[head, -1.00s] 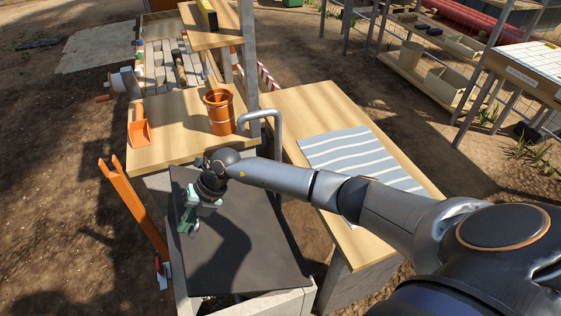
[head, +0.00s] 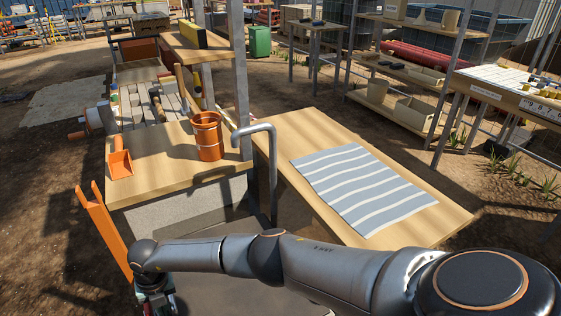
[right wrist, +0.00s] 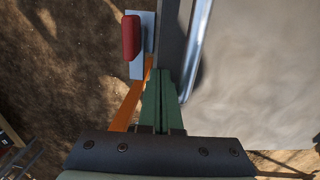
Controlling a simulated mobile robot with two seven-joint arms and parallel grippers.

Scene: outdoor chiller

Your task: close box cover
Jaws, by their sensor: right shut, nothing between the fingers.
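A flat dark panel (head: 235,295), which looks like the box cover, lies at the bottom of the head view, partly hidden behind my right arm. I cannot tell whether it is fully closed. My right gripper (head: 157,302) is at the panel's left side, cut by the lower picture edge. In the right wrist view its green fingers (right wrist: 164,103) are together and empty, beside a straight metal edge (right wrist: 190,50) and a broad pale grey surface (right wrist: 255,75). Contact with the edge is unclear. My left gripper is not in view.
An orange post (head: 103,228) stands left of the panel. A red handle on a pale plate (right wrist: 131,38) is close to the fingers. Behind are a bent grey pipe (head: 272,160), an orange bucket (head: 208,137) and a wooden table with a striped mat (head: 360,185).

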